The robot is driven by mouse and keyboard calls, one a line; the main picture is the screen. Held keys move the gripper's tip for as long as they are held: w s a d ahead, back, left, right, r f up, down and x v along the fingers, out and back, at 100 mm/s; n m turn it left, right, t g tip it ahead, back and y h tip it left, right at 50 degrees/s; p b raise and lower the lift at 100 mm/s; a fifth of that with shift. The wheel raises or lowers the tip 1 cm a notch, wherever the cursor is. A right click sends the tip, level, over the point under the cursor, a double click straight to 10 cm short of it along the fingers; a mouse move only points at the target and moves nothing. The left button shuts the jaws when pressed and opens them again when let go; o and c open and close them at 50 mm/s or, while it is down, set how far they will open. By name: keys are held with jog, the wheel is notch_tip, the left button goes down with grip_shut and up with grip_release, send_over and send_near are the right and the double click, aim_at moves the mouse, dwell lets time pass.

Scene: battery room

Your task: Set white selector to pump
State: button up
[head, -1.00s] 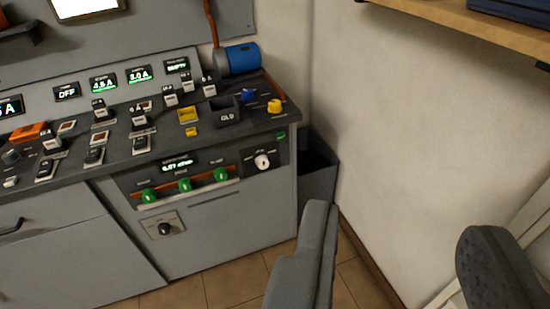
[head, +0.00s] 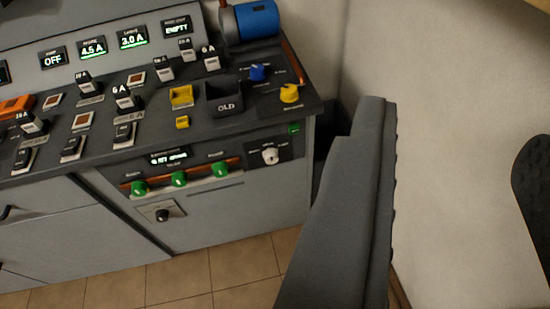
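The white selector (head: 270,156) is a small white knob on a black panel. It sits on the right of the console's front face, below the worktop edge. Its markings are too small to read. My gripper (head: 455,128) is open and empty. Its two dark grey fingers stand wide apart against the pale wall, to the right of the selector in the picture. The left finger is nearer the selector and does not cover it. The right finger is cut off by the picture's edge.
Three green knobs (head: 179,179) and a black knob (head: 162,215) are left of the selector. A yellow knob (head: 289,93), a blue knob (head: 258,72) and a black "OLD" bin (head: 224,97) are on the worktop above. Tiled floor (head: 238,264) lies clear in front.

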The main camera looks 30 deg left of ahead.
jog(key=o, duration=0.5)
jog(key=shift+w, duration=0.15)
jog(key=w+d+f+n+p, duration=0.15)
jog(key=w+f, duration=0.25)
jog(key=w, duration=0.4)
jog(key=w+a+f+n+p, duration=0.15)
jog(key=w+f, duration=0.25)
jog(key=w, duration=0.5)
jog(key=w+a+f+n+t+y+p, duration=0.15)
jog(key=w+f+n, duration=0.55)
jog(key=w+f, duration=0.7)
jog(key=n+g+y+p, duration=0.3)
jog(key=n+y+p, duration=0.1)
jog(key=n+y, duration=0.5)
send_near(273, 161)
jog(key=shift+t, duration=0.25)
jog(key=b+x, duration=0.1)
jog(key=x, duration=0.2)
jog(key=b+x, duration=0.1)
jog(key=x, duration=0.2)
jog(key=b+x, duration=0.1)
jog(key=x, duration=0.2)
jog(key=shift+w+a+f, duration=0.2)
jog(key=shift+w+f, duration=0.05)
jog(key=shift+f, duration=0.05)
